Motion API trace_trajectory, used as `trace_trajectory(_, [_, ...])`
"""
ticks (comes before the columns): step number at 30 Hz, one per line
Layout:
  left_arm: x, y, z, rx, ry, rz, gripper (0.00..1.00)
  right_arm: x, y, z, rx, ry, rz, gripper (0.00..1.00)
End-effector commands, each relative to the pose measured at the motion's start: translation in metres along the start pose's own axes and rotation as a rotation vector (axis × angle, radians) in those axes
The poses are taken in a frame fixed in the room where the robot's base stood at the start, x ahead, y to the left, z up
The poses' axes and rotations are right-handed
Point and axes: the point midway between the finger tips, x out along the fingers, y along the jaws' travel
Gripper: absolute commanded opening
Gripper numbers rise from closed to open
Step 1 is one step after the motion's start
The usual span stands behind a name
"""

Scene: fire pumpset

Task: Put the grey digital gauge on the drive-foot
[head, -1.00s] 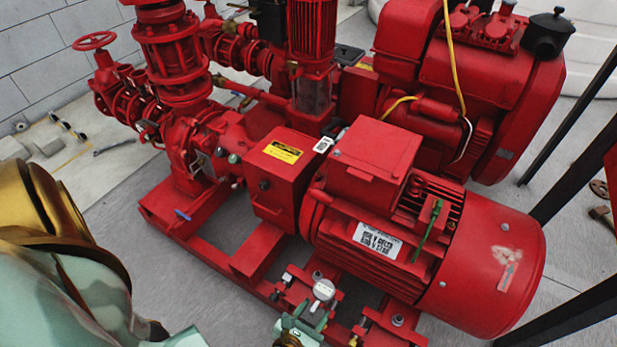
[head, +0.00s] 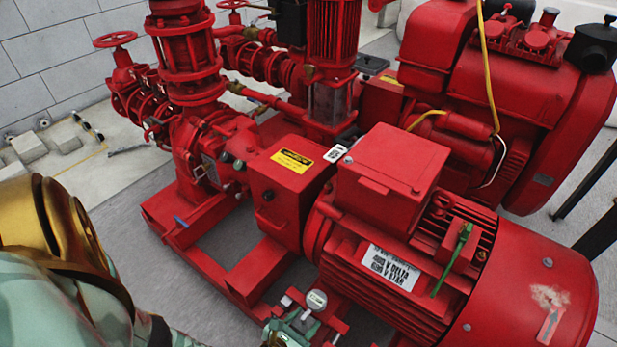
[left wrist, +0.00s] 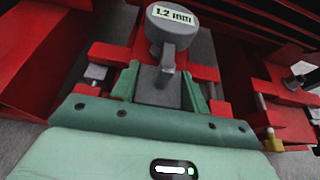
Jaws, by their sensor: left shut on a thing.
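The grey digital gauge (head: 316,299) has a round head. In the left wrist view its display (left wrist: 172,17) reads 1.2 mm. My left gripper (head: 300,324), with green fingers, is shut on the gauge's lower part, which shows between the fingers in the left wrist view (left wrist: 160,87). The gauge's head stands clear above the fingers. A red motor foot (left wrist: 108,57) with bolts lies just behind and around the gauge, on the near side of the red motor. I cannot tell whether the gauge touches it. My right gripper is out of view.
The big red motor (head: 400,262) with a white label rises right behind the gauge. A second bolted red foot (left wrist: 285,95) is at the right in the left wrist view. Red base rails (head: 225,270) run to the left. Grey floor is open at the left.

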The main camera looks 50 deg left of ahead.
Motion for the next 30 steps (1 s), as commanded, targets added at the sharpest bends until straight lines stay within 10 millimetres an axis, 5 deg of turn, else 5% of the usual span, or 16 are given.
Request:
trace_trajectory(13, [0.005, -0.001, -0.007, 0.001, -0.006, 0.0, 0.0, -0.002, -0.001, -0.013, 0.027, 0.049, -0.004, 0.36])
trace_trajectory(14, [0.004, 0.0, -0.009, 0.001, -0.002, 0.0, 0.51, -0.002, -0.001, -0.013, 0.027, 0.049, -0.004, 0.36])
trace_trajectory(16, [0.004, 0.0, -0.009, 0.001, -0.002, 0.0, 0.67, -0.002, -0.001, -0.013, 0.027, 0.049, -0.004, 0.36])
trace_trajectory(26, [0.004, 0.0, -0.007, 0.0, -0.003, 0.0, 0.67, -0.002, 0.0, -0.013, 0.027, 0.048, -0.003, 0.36])
trace_trajectory(30, [-0.017, 0.0, -0.003, 0.0, -0.004, -0.001, 0.67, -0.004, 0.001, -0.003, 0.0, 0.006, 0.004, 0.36])
